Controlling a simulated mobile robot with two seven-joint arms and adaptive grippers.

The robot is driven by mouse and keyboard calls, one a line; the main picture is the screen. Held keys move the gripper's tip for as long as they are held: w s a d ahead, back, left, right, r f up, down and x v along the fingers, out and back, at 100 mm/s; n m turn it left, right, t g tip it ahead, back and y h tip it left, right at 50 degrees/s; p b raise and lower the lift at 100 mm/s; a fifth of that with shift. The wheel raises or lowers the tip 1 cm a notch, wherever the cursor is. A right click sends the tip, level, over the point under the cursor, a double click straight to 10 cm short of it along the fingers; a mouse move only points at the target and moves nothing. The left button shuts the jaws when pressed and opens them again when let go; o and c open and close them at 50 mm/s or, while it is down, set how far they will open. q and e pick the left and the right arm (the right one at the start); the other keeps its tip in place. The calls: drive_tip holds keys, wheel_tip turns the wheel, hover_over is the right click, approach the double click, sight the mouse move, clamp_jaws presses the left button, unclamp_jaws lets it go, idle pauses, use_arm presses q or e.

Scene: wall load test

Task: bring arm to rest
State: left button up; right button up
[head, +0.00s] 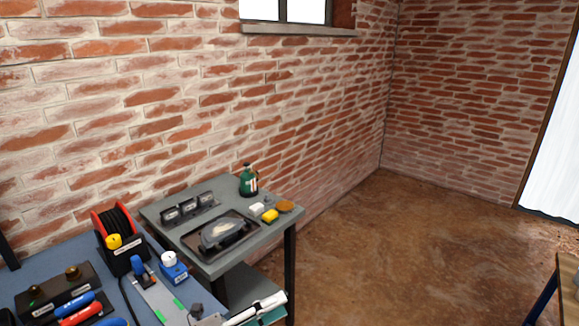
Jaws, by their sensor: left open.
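My right gripper and right arm are not in view.
The blue bench (60,250) holds a red cable reel (108,222), a black box (55,292) and several tools. A grey cart (215,262) beside it carries a dark tray (188,241) and a green bottle (248,181).

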use_arm(q)
drive_tip(key=s+a+f+n+t+y, duration=0.1)
drive_tip(key=s+a+f+n+y, duration=0.6)
drive_tip(key=f+n, duration=0.4)
drive_tip(key=s+a+f+n+y, duration=0.7)
drive_tip(key=s+a+f+n, duration=0.3)
drive_tip(key=n, duration=0.8)
wheel_tip(320, 180, down, 3)
drive_tip(key=shift+r+t+y, duration=0.2)
drive_tip(key=shift+t+y, duration=0.1)
drive_tip(key=shift+t, duration=0.1)
